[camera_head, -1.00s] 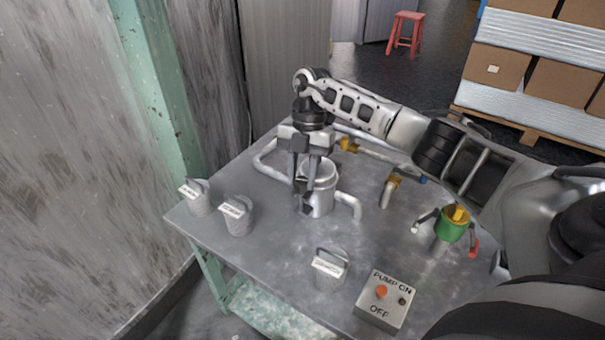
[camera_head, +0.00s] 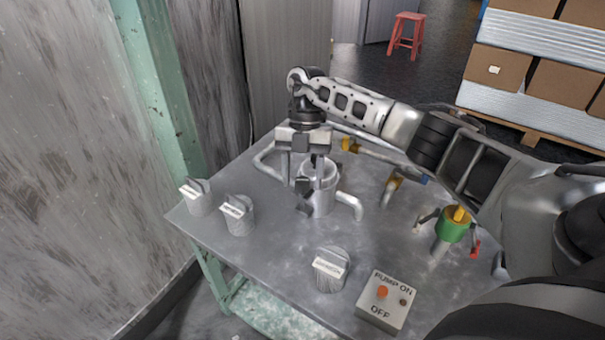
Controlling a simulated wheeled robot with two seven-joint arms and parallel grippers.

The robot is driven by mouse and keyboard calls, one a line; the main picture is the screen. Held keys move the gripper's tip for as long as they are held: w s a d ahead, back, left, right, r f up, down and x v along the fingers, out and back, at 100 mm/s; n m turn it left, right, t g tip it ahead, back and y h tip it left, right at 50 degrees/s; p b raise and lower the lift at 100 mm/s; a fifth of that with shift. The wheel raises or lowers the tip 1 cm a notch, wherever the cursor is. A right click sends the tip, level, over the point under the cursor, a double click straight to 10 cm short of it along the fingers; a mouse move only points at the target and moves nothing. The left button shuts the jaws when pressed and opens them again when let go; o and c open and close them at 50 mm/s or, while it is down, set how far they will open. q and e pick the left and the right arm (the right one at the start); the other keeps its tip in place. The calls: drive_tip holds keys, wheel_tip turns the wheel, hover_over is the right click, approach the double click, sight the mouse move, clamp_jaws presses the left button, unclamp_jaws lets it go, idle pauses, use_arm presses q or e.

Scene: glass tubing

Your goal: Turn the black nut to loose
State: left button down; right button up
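My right gripper (camera_head: 303,186) reaches down over the silver cylindrical vessel (camera_head: 321,201) near the middle of the metal table. Its fingers are spread apart at the vessel's upper left side, with dark tips. I cannot make out the black nut for certain; it may be hidden by the dark fingers or blend in with them. I cannot tell whether the fingers touch the vessel. My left gripper is not in view.
Labelled grey knobs stand on the table (camera_head: 290,262), including one at the front (camera_head: 331,270). A pump switch box (camera_head: 386,301) sits front right. A green fitting with a yellow top (camera_head: 452,226) stands at right. Pipes run behind and beside the vessel.

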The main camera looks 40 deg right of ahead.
drive_tip(key=p+v, duration=0.1)
drive_tip(key=v, duration=1.5)
